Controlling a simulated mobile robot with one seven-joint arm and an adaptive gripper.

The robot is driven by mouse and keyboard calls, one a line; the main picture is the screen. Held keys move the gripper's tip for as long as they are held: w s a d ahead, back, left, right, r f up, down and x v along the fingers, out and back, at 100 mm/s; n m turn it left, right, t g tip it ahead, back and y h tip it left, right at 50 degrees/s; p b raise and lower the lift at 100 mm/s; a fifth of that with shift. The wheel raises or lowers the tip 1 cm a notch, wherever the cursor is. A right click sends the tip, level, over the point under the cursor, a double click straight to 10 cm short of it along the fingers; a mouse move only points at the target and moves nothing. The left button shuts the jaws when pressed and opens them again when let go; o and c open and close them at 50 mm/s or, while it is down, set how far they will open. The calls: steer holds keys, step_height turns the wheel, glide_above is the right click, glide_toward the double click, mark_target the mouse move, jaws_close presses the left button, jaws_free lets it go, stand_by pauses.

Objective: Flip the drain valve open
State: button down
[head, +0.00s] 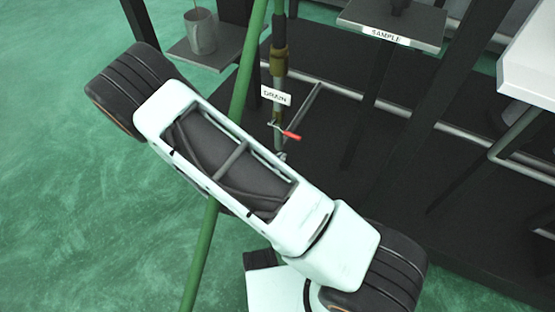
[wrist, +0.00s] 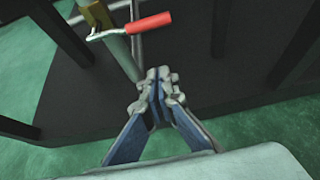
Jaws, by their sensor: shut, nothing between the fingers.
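The drain valve has a red-gripped lever (head: 291,135) on a vertical pipe, just below a white DRAIN label (head: 276,96). In the wrist view the red lever grip (wrist: 148,22) points right from the brass-coloured valve body (wrist: 97,14), joined by a bare metal arm. The lever lies roughly across the pipe. My gripper (wrist: 157,78) is shut and empty, below the red grip in the wrist picture and apart from it. The gripper does not show in the head view, where my pale arm crosses in front of the scene.
A green pole (head: 246,75) runs diagonally behind my arm. A metal cup (head: 201,31) stands on a grey shelf at the upper left. A shelf marked SAMPLE (head: 385,36) is at the upper right. Dark posts and a light rail surround the valve. Green floor is open at left.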

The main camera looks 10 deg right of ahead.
mark_target(284, 132)
steer(key=b+x, duration=0.2)
steer(key=x, duration=0.4)
steer(key=shift+w+d+r, duration=0.1)
steer(key=shift+w+r, duration=0.05)
steer(key=shift+r, duration=0.8)
steer(key=shift+w+d+r, duration=0.15)
steer(key=shift+w+r, duration=0.05)
steer(key=shift+r, duration=0.75)
steer(key=shift+r, duration=0.15)
